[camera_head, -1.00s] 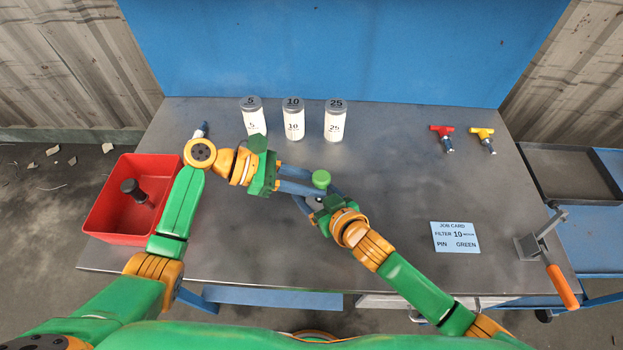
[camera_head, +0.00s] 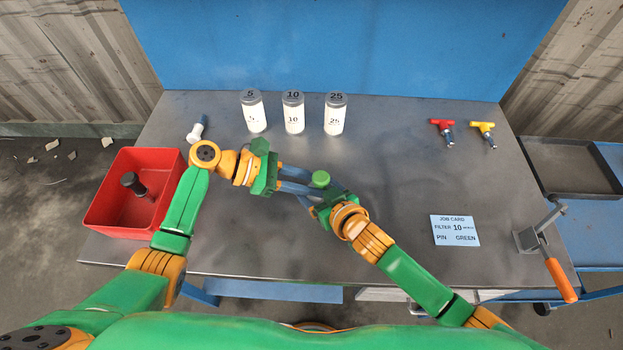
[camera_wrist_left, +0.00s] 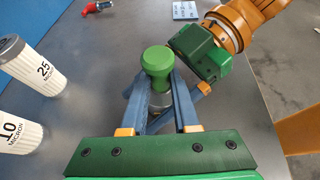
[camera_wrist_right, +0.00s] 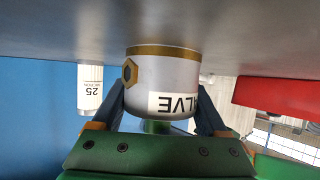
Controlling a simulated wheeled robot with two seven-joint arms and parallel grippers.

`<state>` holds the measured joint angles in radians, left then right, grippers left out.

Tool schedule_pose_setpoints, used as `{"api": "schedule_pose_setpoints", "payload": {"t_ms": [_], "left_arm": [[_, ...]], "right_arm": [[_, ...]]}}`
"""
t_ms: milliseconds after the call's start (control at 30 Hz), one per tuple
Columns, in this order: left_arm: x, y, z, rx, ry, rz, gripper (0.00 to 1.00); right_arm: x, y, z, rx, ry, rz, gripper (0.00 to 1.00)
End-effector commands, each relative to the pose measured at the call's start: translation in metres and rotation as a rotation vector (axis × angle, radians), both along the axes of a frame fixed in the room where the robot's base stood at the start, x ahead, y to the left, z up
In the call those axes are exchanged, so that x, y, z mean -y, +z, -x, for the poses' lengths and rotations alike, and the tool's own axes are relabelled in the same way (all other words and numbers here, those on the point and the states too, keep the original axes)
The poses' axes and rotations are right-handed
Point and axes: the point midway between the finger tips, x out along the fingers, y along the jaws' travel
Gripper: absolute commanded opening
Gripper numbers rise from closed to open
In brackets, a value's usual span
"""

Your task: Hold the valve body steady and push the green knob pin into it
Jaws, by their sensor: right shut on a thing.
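The green knob pin (camera_head: 321,179) stands upright between my two grippers, with its round cap up. In the left wrist view its knob (camera_wrist_left: 157,61) sits between the fingers of my left gripper (camera_wrist_left: 156,82). In the head view that gripper (camera_head: 311,184) comes in from the left; whether its fingers press on the pin is unclear. My right gripper (camera_wrist_right: 162,100) is shut on the silver valve body (camera_wrist_right: 160,72), which has gold trim and a label and appears upside down in the right wrist view. The grippers mostly hide the body in the head view. How deep the pin sits is unclear.
Three filter cartridges labelled 5 (camera_head: 253,112), 10 (camera_head: 293,113) and 25 (camera_head: 335,114) stand at the back. Red (camera_head: 442,132) and yellow (camera_head: 483,133) T-handled pins lie back right. A red bin (camera_head: 130,205), job card (camera_head: 455,230) and orange-handled lever (camera_head: 560,280) flank the work.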

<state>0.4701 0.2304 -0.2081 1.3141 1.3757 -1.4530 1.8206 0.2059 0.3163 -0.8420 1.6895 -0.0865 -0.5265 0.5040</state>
Motion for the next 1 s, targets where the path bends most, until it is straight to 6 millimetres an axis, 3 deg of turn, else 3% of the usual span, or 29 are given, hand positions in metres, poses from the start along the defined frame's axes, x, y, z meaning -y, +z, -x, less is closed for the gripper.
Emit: {"api": "schedule_pose_setpoints", "payload": {"t_ms": [33, 133, 467, 800, 1000], "left_arm": [[0.000, 0.000, 0.000, 0.000, 0.000, 0.000, 0.39], [0.000, 0.000, 0.000, 0.000, 0.000, 0.000, 0.64], [-0.004, 0.002, 0.000, 0.000, 0.002, -0.001, 0.64], [-0.082, 0.040, 0.006, 0.001, 0.003, -0.003, 0.64], [-0.106, 0.053, 0.008, 0.000, 0.001, 0.000, 0.64]], "right_arm": [[0.000, -0.001, 0.000, -0.002, 0.000, 0.001, 0.00], [0.000, -0.001, 0.000, -0.002, 0.000, 0.001, 0.00], [0.000, -0.001, 0.000, -0.002, 0.000, 0.001, 0.00], [0.000, -0.001, 0.000, -0.002, 0.000, 0.001, 0.00], [0.000, -0.001, 0.000, -0.002, 0.000, 0.001, 0.00]]}}
